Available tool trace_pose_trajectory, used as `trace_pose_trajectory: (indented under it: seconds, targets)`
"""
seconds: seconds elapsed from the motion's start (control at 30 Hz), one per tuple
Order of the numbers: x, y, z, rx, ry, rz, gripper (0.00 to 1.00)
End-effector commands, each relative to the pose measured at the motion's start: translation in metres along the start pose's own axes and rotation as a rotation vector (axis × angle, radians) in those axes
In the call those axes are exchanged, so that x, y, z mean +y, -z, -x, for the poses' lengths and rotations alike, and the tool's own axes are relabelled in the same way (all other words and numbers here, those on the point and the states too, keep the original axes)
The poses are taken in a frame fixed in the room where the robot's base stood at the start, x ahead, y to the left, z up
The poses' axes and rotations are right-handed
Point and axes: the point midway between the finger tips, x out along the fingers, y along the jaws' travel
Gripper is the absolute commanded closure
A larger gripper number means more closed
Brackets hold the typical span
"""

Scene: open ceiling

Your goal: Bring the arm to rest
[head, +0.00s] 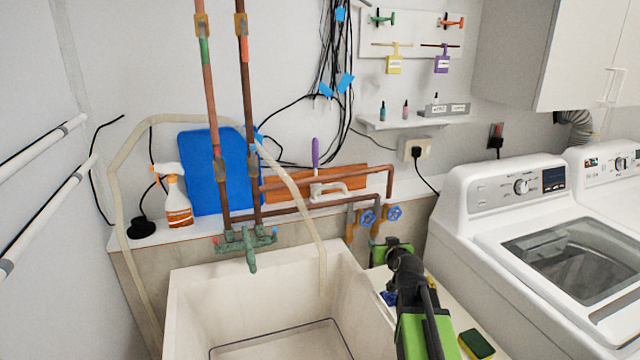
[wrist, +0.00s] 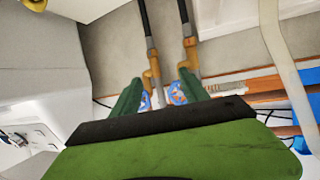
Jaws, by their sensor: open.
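My gripper (head: 391,249) is in the head view at the right rim of the sink, in front of the pipes with the two blue valve wheels. My black and green arm reaches up to it from the bottom edge. In the wrist view, the two green fingers of my gripper (wrist: 160,88) stand apart with nothing held between them. A blue valve wheel (wrist: 181,94) shows beyond the fingers. I cannot tell how far the fingertips are from the wheels.
A sink (head: 268,268) lies left of my arm, with a green tap (head: 248,246) behind it. A washing machine (head: 470,250) stands to the right. A sponge (head: 476,344) lies right of my arm. A beige hose (head: 300,200) hangs into the sink.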

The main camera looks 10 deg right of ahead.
Motion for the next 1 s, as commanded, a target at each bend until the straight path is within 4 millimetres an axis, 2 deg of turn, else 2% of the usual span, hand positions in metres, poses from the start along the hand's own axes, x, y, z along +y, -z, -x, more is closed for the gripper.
trace_pose_trajectory:
  seconds: [0.1,0.17,0.2,0.27,0.3,0.37,0.43,0.5,0.6,0.7,0.77,1.0]
  targets:
    - [-0.055,0.015,0.007,-0.008,0.063,0.04,0.47]
    - [-0.087,0.003,0.014,-0.073,0.109,0.081,0.47]
    - [-0.106,-0.01,0.02,-0.135,0.14,0.103,0.47]
    - [-0.13,-0.035,0.033,-0.249,0.18,0.128,0.47]
    - [-0.143,-0.053,0.044,-0.337,0.201,0.141,0.47]
    - [-0.156,-0.085,0.066,-0.486,0.217,0.154,0.47]
    - [-0.16,-0.122,0.097,-0.675,0.207,0.158,0.47]
    - [-0.152,-0.154,0.128,-0.853,0.167,0.145,0.47]
    - [-0.135,-0.183,0.167,-1.05,0.094,0.108,0.47]
    - [-0.128,-0.194,0.188,-1.155,0.045,0.074,0.47]
    - [-0.126,-0.196,0.193,-1.182,0.033,0.056,0.47]
    - [-0.127,-0.196,0.193,-1.181,0.029,0.046,0.47]
